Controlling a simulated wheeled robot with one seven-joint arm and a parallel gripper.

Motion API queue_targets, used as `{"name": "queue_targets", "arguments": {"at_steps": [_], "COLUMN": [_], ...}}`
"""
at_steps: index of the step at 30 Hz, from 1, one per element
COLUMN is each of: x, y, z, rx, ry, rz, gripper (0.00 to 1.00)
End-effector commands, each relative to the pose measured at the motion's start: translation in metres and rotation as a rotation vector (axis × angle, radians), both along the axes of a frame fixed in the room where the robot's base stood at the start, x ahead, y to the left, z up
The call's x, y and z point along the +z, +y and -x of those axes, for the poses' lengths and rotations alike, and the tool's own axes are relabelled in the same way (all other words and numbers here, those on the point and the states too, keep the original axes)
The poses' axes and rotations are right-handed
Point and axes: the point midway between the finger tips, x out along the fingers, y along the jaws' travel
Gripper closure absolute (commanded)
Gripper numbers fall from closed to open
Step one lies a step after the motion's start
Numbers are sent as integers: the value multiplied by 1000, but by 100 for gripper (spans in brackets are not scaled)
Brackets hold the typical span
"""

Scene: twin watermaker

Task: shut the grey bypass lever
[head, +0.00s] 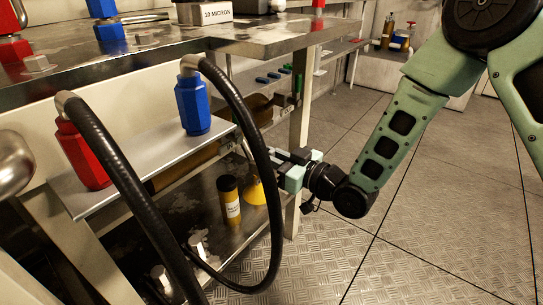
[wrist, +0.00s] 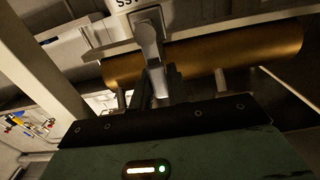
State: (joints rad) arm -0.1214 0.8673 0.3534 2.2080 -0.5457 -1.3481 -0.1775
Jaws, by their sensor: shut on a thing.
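In the wrist view, a grey lever (wrist: 150,48) hangs from a square pivot in front of a brass cylinder (wrist: 230,55), its lower end between the fingers of my gripper (wrist: 150,86). My gripper is shut on the lever. I take this to be the grey bypass lever; part of a label above it shows, but it is cut off. In the head view, my gripper (head: 280,160) reaches in from the right under the bench, just behind a black hose. The lever cannot be made out in the head view.
Black hoses (head: 262,140) arch in front of the shelf, close to my gripper. Red (head: 82,160) and blue (head: 193,105) fittings stand on a grey shelf. A bench leg (head: 300,125) is beside my gripper. The floor at right is clear.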

Motion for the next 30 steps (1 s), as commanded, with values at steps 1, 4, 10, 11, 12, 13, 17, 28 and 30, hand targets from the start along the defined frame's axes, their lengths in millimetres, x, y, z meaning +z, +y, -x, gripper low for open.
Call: {"name": "queue_targets", "arguments": {"at_steps": [1,4,10,11,12,13,17,28,30], "x": [0,0,1,1,1,1,1,-8,-10], "y": [0,-1,-3,-4,-5,-6,-9,-20,-21], "z": [0,-1,-3,-4,-5,-6,-11,-24,-26], "rx": [0,0,0,-1,-1,-2,-2,-3,-3], "ry": [2,12,72,86,108,124,210,488,540], "rz": [-2,-8,-55,-66,-82,-94,-162,-378,-419], "gripper": [100,100,100,100,100,100,100,100,100]}}
